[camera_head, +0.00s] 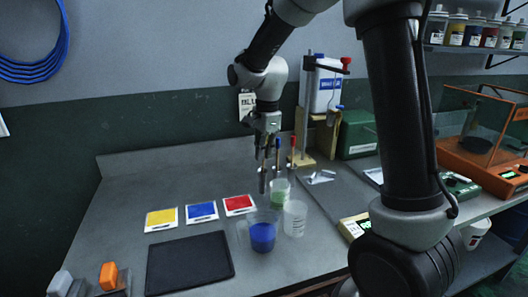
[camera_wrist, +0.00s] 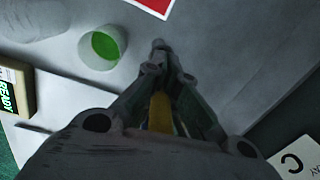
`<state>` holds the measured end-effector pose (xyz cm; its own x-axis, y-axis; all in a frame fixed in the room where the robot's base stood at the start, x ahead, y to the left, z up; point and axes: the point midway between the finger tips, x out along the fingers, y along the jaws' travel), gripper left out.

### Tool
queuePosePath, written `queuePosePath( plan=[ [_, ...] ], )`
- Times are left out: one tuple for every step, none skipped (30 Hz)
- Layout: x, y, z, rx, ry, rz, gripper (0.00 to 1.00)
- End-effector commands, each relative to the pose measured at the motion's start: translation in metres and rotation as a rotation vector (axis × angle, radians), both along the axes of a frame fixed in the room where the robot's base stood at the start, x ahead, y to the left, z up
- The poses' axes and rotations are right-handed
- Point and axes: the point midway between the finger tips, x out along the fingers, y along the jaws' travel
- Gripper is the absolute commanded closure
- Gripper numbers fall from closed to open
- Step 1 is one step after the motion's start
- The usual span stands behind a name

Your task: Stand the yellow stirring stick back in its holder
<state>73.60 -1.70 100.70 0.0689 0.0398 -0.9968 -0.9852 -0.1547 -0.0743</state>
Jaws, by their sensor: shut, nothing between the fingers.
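My gripper (camera_head: 262,188) points down over the bench, just left of the green-liquid beaker (camera_head: 280,192). In the wrist view its fingertips (camera_wrist: 159,46) are together, with no object gripped at the tips. A yellow strip (camera_wrist: 160,113) shows between the finger linkages; it looks like part of the yellow stirring stick, but I cannot tell how it stands or what it rests in. The yellow stick is not clear in the head view. A blue-topped stick (camera_head: 277,146) and a red-topped stick (camera_head: 293,144) stand upright behind the gripper. Their holder is mostly hidden.
The green beaker also shows in the wrist view (camera_wrist: 102,46). A blue-liquid beaker (camera_head: 262,236) and a clear beaker (camera_head: 295,218) stand in front. Yellow (camera_head: 161,218), blue (camera_head: 202,211) and red (camera_head: 239,204) cards lie left, behind a black mat (camera_head: 190,264). The left rear bench is clear.

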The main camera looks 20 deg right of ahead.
Motion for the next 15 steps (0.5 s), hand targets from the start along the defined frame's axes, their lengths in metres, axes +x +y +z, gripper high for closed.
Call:
queuePosePath(
  plan=[
    [0.0,0.0,0.0001,0.0,0.0,0.0,0.79],
    [0.0,0.0,0.0001,0.0,0.0,0.0,0.78],
    [0.0,0.0,0.0001,0.0,0.0,0.0,0.7],
    [0.0001,0.0,0.0002,0.0,0.0,0.0,0.7],
    [0.0001,0.0,0.0002,0.0,0.0,0.0,0.7],
    [0.0001,0.0,0.0002,0.0,-0.001,0.0,0.7],
    [0.0001,0.0,0.0002,0.0,-0.001,0.0,0.7],
    [0.0001,0.0,0.0002,0.0,0.0,0.0,0.7],
    [0.0001,0.0,0.0002,0.0,0.0,0.0,0.7],
    [0.0001,0.0,0.0002,0.0,0.0,0.0,0.7],
    [0.0001,0.0,0.0002,0.0,0.0,0.0,0.7],
    [0.0001,0.0,0.0002,0.0,0.0,0.0,0.7],
    [0.0,0.0,0.0002,0.0,0.0,0.0,0.7],
    [0.0,0.0,0.0002,0.0,0.0,0.0,0.7],
    [0.0,0.0,0.0002,0.0,0.0,0.0,0.7]
  ],
)
